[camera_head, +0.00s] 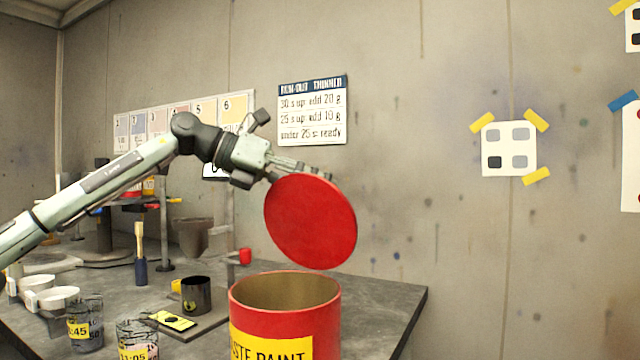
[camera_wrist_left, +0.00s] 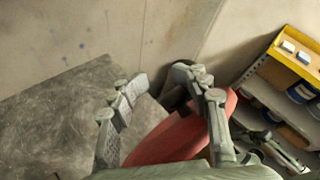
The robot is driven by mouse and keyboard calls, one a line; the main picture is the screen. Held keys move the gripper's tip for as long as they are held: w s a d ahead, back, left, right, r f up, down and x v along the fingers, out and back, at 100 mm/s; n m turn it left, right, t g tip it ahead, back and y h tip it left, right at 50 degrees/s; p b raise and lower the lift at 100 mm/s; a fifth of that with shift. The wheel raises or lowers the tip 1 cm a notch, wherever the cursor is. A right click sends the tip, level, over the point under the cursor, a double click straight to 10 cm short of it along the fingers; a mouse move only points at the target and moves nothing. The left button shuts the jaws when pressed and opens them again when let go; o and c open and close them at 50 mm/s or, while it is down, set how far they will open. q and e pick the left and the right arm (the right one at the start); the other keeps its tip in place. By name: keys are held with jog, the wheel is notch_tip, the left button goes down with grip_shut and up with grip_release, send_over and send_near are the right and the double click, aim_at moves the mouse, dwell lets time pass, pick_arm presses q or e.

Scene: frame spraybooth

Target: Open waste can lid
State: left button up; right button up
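The red waste can (camera_head: 285,322) with a yellow label stands at the front of the bench in the head view, its mouth uncovered. Its round red lid (camera_head: 311,222) is raised steeply above the rim, face towards the camera. Any hinge is hidden. My left gripper (camera_head: 318,172) is at the lid's upper edge, partly behind it. In the left wrist view, the fingers of my left gripper (camera_wrist_left: 160,80) are spread apart, with the red lid (camera_wrist_left: 180,138) below and behind the right finger. Whether they touch it is unclear. My right gripper is out of view.
On the bench (camera_head: 385,310) left of the can are a dark mug (camera_head: 196,295), glass cups (camera_head: 86,325), white bowls (camera_head: 58,298) and a brush (camera_head: 140,255). A wall is behind. Bare bench shows right of the can. A yellow-edged shelf (camera_wrist_left: 268,75) shows in the wrist view.

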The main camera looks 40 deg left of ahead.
pick_arm(q)
jog(key=shift+o, duration=0.8)
jog(key=shift+f, duration=0.4)
jog(key=v, duration=1.2)
jog(key=shift+r, duration=0.3)
jog(key=shift+a, duration=0.1)
